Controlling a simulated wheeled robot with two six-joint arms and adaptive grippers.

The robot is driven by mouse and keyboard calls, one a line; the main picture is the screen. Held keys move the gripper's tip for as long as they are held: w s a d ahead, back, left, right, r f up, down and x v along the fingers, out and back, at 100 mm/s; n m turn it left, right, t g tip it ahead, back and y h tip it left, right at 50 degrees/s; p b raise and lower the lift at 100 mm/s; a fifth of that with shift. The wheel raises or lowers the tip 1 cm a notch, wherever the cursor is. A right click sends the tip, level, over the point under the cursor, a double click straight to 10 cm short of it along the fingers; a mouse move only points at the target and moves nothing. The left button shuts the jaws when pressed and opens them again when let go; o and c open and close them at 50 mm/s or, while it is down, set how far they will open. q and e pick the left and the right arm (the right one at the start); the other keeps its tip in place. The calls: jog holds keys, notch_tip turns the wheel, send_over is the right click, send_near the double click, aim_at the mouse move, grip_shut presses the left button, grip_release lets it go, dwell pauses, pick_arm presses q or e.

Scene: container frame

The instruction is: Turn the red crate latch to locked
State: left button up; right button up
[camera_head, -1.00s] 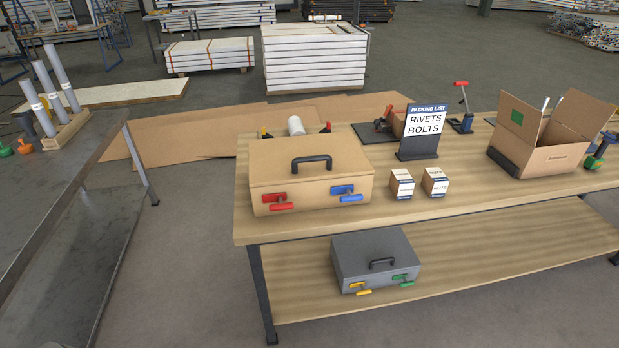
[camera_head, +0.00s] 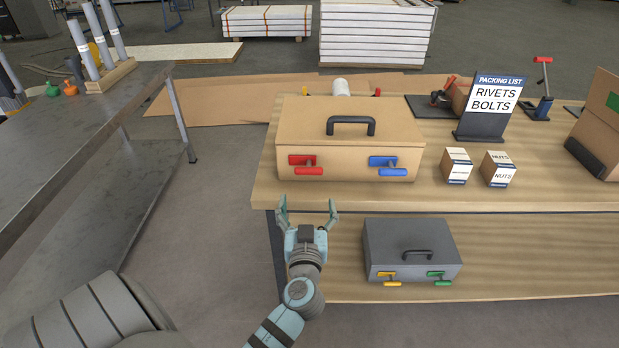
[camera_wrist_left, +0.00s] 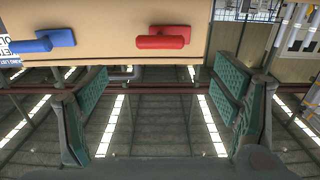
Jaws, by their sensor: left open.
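The tan crate (camera_head: 350,120) stands on the wooden bench with a black handle on its lid. The red latch (camera_head: 308,171) is on its front face at the left, its handle lying level. The red latch also shows at the top of the left wrist view (camera_wrist_left: 163,37). The blue latch (camera_head: 389,171) is on the same face to the right, also level. My left gripper (camera_head: 307,207) is open and empty, in front of the crate and below the red latch, apart from it. My right gripper is not in view.
A grey case (camera_head: 412,240) with yellow and green latches sits on the lower shelf. Small boxes (camera_head: 457,167) and a packing list sign (camera_head: 488,105) stand right of the crate. A dark metal table (camera_head: 80,140) is at the left. Floor between the tables is clear.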

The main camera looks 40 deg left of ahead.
aim_at(308, 174)
pick_arm(q)
jog(key=x, duration=1.2)
jog(key=shift+a, duration=0.1)
jog(key=shift+w+a, duration=0.2)
jog(key=shift+w, duration=0.1)
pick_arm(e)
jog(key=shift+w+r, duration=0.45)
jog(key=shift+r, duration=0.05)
pick_arm(q)
jog(key=shift+s, duration=0.1)
jog(key=c, duration=1.2)
jog(key=shift+o, duration=0.2)
